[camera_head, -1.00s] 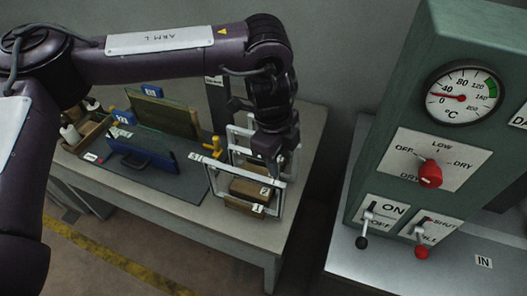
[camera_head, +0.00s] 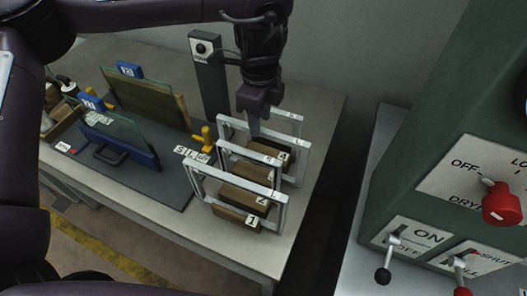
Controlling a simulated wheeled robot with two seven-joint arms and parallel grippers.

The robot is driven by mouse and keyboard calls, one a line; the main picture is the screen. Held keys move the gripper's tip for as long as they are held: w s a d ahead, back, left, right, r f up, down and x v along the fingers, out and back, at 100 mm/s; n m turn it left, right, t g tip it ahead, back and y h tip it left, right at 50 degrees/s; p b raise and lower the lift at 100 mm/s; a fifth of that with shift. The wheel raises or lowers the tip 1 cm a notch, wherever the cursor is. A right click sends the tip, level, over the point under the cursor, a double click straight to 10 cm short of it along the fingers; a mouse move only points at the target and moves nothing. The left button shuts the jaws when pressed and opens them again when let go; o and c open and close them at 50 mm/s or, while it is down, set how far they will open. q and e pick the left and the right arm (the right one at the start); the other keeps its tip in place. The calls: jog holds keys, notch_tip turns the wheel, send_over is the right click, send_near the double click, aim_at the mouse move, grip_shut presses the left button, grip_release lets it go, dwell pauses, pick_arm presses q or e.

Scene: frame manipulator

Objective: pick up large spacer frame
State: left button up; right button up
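Several light grey rectangular spacer frames stand upright, one behind another, at the table's right end. The front frame (camera_head: 236,180) and the rear frame (camera_head: 262,130) look wide; a narrower one (camera_head: 248,155) stands between them. I cannot read which label marks the large one. Their lower parts sit at numbered brown blocks (camera_head: 237,217). My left gripper (camera_head: 255,130) points down at the rear frame's top bar, its dark fingers overlapping the bar in the picture. Whether they touch it, and their gap, cannot be told. No frame looks lifted. My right gripper is not in view.
A green control cabinet (camera_head: 425,130) with levers stands right, past a gap.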

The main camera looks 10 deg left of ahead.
pick_arm(q)
jog(key=shift+f+p, duration=0.3)
jog(key=shift+f, duration=0.6)
jog(key=shift+f+p, duration=0.3)
notch_tip(320, 180, down, 4)
jog(key=shift+w+r+p, duration=0.1)
jog(key=shift+w+p, duration=0.05)
jog(key=shift+p, duration=0.65)
jog(key=shift+w+f, duration=0.1)
jog(key=shift+f, duration=0.45)
jog(key=shift+c, duration=1)
grip_shut()
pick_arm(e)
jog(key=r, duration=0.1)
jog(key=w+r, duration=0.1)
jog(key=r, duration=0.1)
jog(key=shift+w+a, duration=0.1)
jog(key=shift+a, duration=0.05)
